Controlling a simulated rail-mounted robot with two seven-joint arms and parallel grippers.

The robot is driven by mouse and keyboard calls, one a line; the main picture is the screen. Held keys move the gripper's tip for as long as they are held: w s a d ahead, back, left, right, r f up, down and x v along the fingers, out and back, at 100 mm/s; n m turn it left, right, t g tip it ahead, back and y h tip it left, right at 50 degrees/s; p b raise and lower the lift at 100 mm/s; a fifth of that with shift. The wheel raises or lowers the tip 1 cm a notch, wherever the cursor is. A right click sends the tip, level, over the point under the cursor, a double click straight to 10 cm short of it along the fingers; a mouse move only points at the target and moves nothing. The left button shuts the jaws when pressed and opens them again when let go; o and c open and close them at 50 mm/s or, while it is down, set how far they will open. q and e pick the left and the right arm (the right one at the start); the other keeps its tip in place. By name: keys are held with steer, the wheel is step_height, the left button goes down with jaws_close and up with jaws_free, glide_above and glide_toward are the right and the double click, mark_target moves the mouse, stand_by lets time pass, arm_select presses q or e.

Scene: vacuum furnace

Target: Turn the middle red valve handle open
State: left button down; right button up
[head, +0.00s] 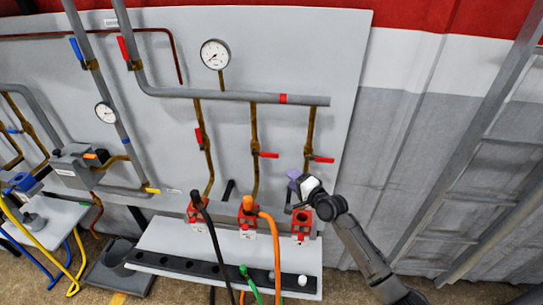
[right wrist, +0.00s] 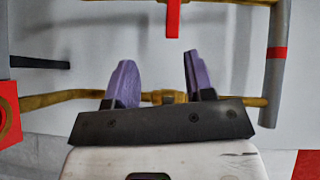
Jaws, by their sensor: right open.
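The middle red valve handle (head: 268,155) sticks out sideways to the right from the middle brass pipe (head: 254,125) on the wall panel. It also shows at the top of the right wrist view (right wrist: 172,20), above the fingers and apart from them. My right gripper (head: 295,182) is below and to the right of this handle in the head view, in front of the lower panel. Its two purple fingers (right wrist: 155,82) are spread with nothing held. The right brass pipe (right wrist: 50,99) passes behind them. My left gripper is not in view.
A right red handle (head: 323,159) and a left, steeply slanted one (head: 199,135) flank the middle one. A grey pipe (head: 225,95) with a red band runs above. Red brackets (head: 301,224) and an orange hose (head: 272,240) are below.

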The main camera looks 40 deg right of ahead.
mark_target(272, 156)
steer(key=w+b, duration=0.1)
steer(key=w, duration=0.3)
steer(key=w+m+b, duration=0.1)
steer(key=w, duration=0.2)
steer(key=w+d+r+m+b, duration=0.1)
steer(key=w, duration=0.3)
steer(key=shift+w+t+h, duration=0.3)
steer(key=shift+w+t, duration=0.05)
steer(key=shift+t, duration=0.05)
steer(key=shift+w+b, duration=0.65)
steer(key=shift+w, duration=0.15)
steer(key=shift+w+r, duration=0.1)
steer(key=shift+w, duration=0.15)
steer(key=shift+c, duration=0.2)
